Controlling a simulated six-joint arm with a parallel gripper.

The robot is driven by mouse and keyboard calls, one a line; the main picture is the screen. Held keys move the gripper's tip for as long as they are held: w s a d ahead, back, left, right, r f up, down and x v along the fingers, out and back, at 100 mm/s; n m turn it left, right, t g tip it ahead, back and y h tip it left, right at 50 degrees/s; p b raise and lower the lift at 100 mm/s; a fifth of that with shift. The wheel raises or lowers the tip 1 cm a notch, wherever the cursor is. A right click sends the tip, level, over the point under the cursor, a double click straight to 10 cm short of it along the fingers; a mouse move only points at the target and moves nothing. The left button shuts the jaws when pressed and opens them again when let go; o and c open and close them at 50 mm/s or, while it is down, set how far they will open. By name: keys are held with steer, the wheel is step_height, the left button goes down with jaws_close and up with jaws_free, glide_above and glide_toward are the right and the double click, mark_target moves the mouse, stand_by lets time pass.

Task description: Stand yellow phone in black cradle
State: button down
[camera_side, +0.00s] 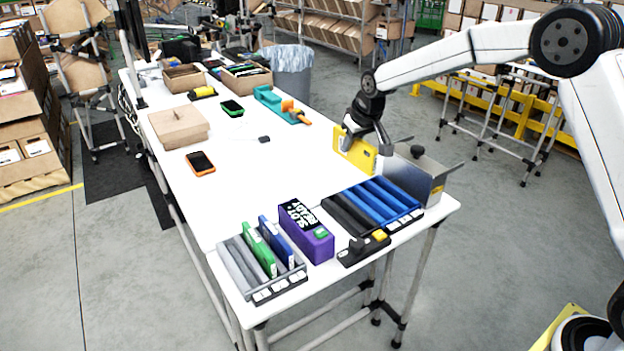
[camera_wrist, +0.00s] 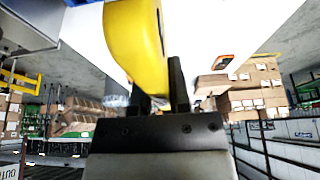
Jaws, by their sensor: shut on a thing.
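My gripper (camera_side: 361,136) is shut on the yellow phone (camera_side: 356,153) and holds it on edge, above the right side of the table. In the wrist view the yellow phone (camera_wrist: 133,45) is large and close, between the dark fingers of my gripper (camera_wrist: 160,90). The black cradle (camera_side: 346,214) stands at the front of the table, between the purple box and the blue cradle, with a yellow square on its front. I see no phone in it. The yellow phone is behind the black cradle and apart from it.
The blue cradle (camera_side: 383,200) adjoins the black one. A grey metal box (camera_side: 427,175) stands at the right edge, near the phone. The purple box (camera_side: 307,236) and a grey cradle (camera_side: 240,262) holding green and blue phones are left. An orange-edged phone (camera_side: 201,163) lies mid-table.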

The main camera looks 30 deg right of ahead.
step_height(320, 180, down, 12)
steer(key=shift+d+f, duration=0.2)
steer(key=shift+f, duration=0.2)
steer(key=shift+f, duration=2.25)
steer(key=shift+f, duration=0.35)
stand_by(0.6)
steer(key=c, duration=0.5)
jaws_free()
steer(key=v, duration=0.7)
steer(key=shift+r, duration=0.35)
steer(key=shift+s+r, duration=0.1)
steer(key=shift+s, duration=0.05)
